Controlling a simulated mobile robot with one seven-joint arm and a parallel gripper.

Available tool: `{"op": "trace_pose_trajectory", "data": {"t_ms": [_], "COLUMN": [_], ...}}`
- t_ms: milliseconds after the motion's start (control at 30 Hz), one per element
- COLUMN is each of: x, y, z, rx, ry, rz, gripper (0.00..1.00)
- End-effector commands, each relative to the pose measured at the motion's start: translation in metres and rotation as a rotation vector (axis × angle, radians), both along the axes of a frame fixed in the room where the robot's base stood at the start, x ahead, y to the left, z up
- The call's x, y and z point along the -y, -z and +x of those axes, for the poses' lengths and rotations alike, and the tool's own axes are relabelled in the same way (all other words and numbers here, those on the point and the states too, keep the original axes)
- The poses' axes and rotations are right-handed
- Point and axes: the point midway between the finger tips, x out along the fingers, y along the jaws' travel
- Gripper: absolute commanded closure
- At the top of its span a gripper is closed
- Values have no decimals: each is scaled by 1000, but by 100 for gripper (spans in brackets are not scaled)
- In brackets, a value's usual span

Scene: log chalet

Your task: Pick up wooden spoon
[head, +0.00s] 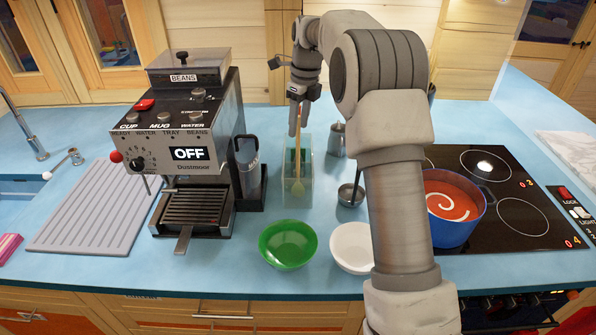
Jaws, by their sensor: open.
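The wooden spoon (298,150) stands upright in a clear greenish container (306,190) on the blue counter. Its head is low in the container and its handle rises above the rim. My gripper (298,122) points down over the container, at the upper part of the handle. The jaws are open, with the handle seen at or between the fingers. I cannot tell whether a finger touches it, and the top of the handle is hidden by the gripper.
A coffee machine (190,130) stands to the left. A green bowl (287,246) and a white bowl (350,247) are in front. A metal ladle (351,192) and a metal jug (336,140) are right of the container. A blue soup pot (452,228) sits on the stove (520,185).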

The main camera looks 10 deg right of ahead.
Motion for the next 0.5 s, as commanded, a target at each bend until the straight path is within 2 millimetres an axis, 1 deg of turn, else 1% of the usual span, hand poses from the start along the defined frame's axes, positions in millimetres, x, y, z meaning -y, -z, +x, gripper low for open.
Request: {"op": "trace_pose_trajectory", "data": {"t_ms": [67,300,400,500], "x": [0,-3,-4,-4], "y": [6,41,49,51], "z": [1,7,7,8], "rx": [-1,-4,-2,-1], "ry": [1,1,1,1], "rz": [0,1,1,1], "gripper": [48,48,48,48]}}
